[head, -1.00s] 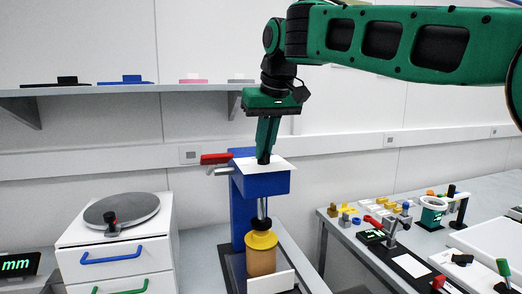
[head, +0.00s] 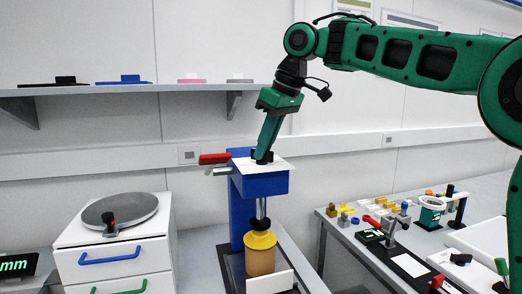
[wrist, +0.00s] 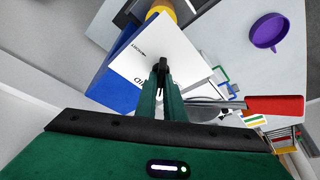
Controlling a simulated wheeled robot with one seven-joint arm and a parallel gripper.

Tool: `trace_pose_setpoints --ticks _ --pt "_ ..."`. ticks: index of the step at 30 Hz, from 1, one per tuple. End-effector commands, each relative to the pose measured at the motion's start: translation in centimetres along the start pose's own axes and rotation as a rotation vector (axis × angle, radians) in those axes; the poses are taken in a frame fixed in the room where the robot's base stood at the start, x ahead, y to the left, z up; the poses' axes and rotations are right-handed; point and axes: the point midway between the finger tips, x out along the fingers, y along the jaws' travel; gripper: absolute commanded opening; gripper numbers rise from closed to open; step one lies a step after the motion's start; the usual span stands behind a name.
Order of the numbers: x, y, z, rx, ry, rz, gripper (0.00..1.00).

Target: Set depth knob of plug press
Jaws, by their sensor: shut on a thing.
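The plug press (head: 261,183) is a blue column with a blue head and a white plate on top. A small black knob (head: 262,157) sits on that plate; it also shows in the wrist view (wrist: 161,65). My gripper (head: 264,153) comes down from above, tilted, and is shut on the knob. In the wrist view its green fingers (wrist: 161,80) meet at the knob, which they partly hide. Print on the white plate (wrist: 180,48) is only partly readable. Below the head, a metal shaft stands over a black-and-yellow topped tan cylinder (head: 260,260).
A red-handled lever (head: 215,158) sticks out left of the press head. A white drawer unit (head: 113,240) with a grey round plate stands at left. A table with many small parts (head: 390,215) is at right. A wall shelf (head: 130,87) runs behind.

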Motion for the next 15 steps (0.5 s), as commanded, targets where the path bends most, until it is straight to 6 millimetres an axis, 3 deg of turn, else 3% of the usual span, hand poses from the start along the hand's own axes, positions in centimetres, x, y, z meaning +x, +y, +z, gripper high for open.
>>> trace_pose_setpoints --ticks 15 --pt "0.07 0.59 -0.01 -0.403 0.000 -0.169 0.00"
